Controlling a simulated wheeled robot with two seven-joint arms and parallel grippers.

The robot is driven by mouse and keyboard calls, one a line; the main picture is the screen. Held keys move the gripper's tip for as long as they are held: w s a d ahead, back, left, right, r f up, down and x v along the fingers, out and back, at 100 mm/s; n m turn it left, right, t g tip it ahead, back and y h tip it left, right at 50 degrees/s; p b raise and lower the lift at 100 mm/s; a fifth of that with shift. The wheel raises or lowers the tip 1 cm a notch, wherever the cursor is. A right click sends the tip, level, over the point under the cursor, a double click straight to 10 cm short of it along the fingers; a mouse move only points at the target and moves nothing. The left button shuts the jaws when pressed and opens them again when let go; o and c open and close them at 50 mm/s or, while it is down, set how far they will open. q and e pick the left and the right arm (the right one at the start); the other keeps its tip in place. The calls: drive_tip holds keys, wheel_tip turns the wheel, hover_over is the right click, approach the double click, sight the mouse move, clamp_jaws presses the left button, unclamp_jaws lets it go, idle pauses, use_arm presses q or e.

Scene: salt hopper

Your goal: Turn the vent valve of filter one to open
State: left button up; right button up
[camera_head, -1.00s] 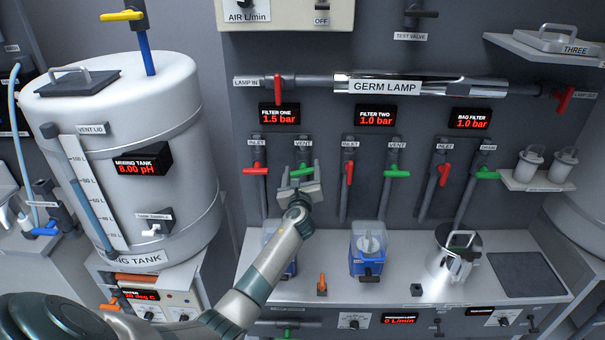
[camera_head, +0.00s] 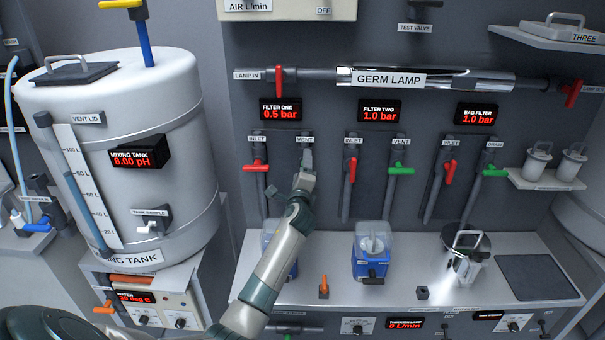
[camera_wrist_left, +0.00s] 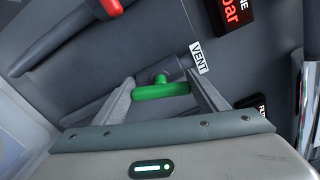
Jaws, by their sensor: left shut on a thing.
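Filter one's vent valve has a green handle (camera_wrist_left: 161,91), seen in the left wrist view below the VENT label (camera_wrist_left: 198,58). It lies roughly along its pipe. In the head view the handle is hidden behind my left gripper (camera_head: 305,178), at the lower part of the vent pipe (camera_head: 307,158). The left wrist view shows my left gripper (camera_wrist_left: 160,78) with a finger at each end of the handle, shut on it. The filter one display (camera_head: 281,112) reads 0.5 bar. My right gripper is not in view.
Filter one's red inlet handle (camera_head: 255,166) is close on the left, set crosswise. Filter two's red inlet handle (camera_head: 352,165) and green vent handle (camera_head: 401,170) are to the right. The bench (camera_head: 330,290) below carries blue-based units.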

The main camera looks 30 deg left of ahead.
use_arm(q)
drive_tip(key=shift+f+n+b, duration=0.2)
drive_tip(key=shift+n+b, duration=0.5)
drive_tip(key=shift+n, duration=0.9)
drive_tip(key=o, duration=1.1)
drive_tip(key=shift+c, duration=0.2)
drive_tip(key=shift+s, duration=0.15)
drive_tip(key=b+v, duration=0.3)
drive_tip(key=v, duration=1.4)
drive_tip(key=shift+s+b, duration=0.15)
drive_tip(key=shift+b, duration=0.25)
